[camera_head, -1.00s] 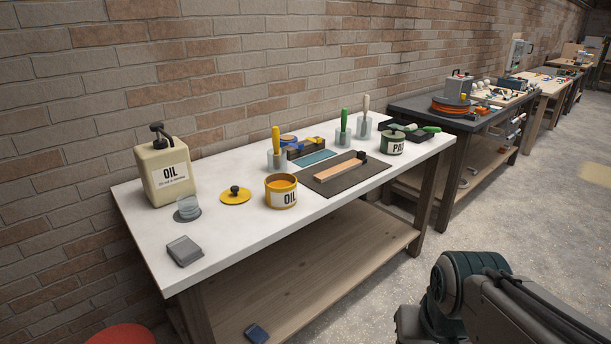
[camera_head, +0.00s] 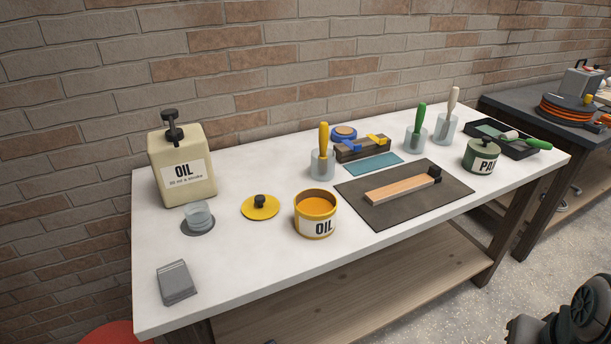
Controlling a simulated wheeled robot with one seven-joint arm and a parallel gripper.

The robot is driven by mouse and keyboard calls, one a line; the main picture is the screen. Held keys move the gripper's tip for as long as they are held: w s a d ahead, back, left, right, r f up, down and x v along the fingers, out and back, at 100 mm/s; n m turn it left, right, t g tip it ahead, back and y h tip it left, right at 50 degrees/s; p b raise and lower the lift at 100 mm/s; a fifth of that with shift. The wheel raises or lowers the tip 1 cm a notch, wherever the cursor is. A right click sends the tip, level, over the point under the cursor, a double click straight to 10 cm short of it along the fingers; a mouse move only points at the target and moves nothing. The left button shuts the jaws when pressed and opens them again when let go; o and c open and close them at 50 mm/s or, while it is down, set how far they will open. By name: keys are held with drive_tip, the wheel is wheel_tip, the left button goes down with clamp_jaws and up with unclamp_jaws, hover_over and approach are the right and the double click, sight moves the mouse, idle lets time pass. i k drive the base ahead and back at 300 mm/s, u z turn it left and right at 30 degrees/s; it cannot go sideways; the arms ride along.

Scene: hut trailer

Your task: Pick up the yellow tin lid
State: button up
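The yellow tin lid (camera_head: 261,207) is a flat round disc with a black knob. The tin shows an orange-yellow fill and an OIL label. My gripper is not in view; only a dark part of my arm shows at the lower right, off the bench.
A cream oil dispenser (camera_head: 183,168) stands behind the cup. A grey block (camera_head: 176,283) lies near the front left edge. A dark mat (camera_head: 405,194) with a wooden strip, brush jars and a green tin (camera_head: 481,157) fill the right. The tabletop's front middle is clear.

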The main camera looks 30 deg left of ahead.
sight(261, 206)
drive_tip(key=u, duration=0.55)
drive_tip(key=i, duration=0.85)
drive_tip(key=u, duration=1.05)
drive_tip(key=i, duration=0.2)
drive_tip(key=u, duration=0.25)
